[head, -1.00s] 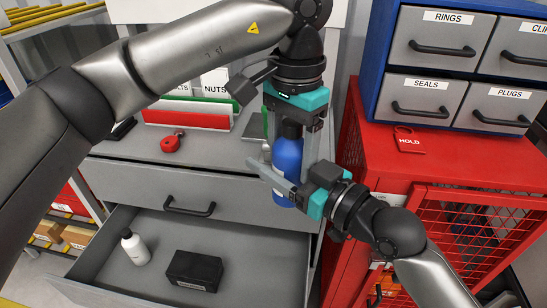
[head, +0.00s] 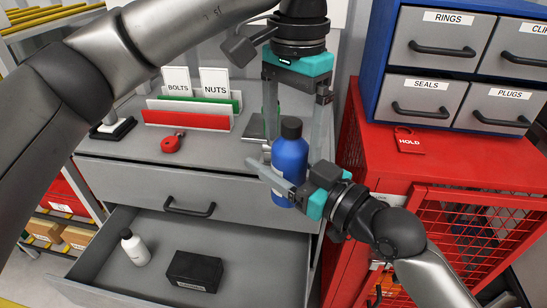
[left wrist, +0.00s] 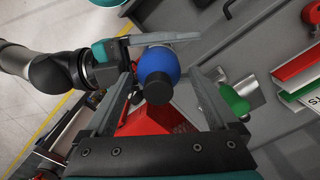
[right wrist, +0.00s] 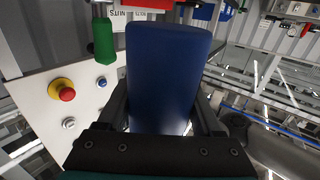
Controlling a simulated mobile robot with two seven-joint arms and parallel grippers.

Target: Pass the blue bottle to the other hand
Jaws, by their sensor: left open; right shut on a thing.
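The blue bottle (head: 290,160) with a black cap stands upright in the air in front of the grey cabinet. My right gripper (head: 285,182) is shut on its lower body from the right side; in the right wrist view the bottle (right wrist: 165,75) fills the space between the fingers.
Below is an open drawer (head: 225,240) with a white bottle (head: 135,248) and a black box (head: 194,271). A red padlock (head: 172,143) and a rack with BOLTS and NUTS cards (head: 190,118) are on the cabinet top. A red cage cabinet (head: 450,170) stands at right.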

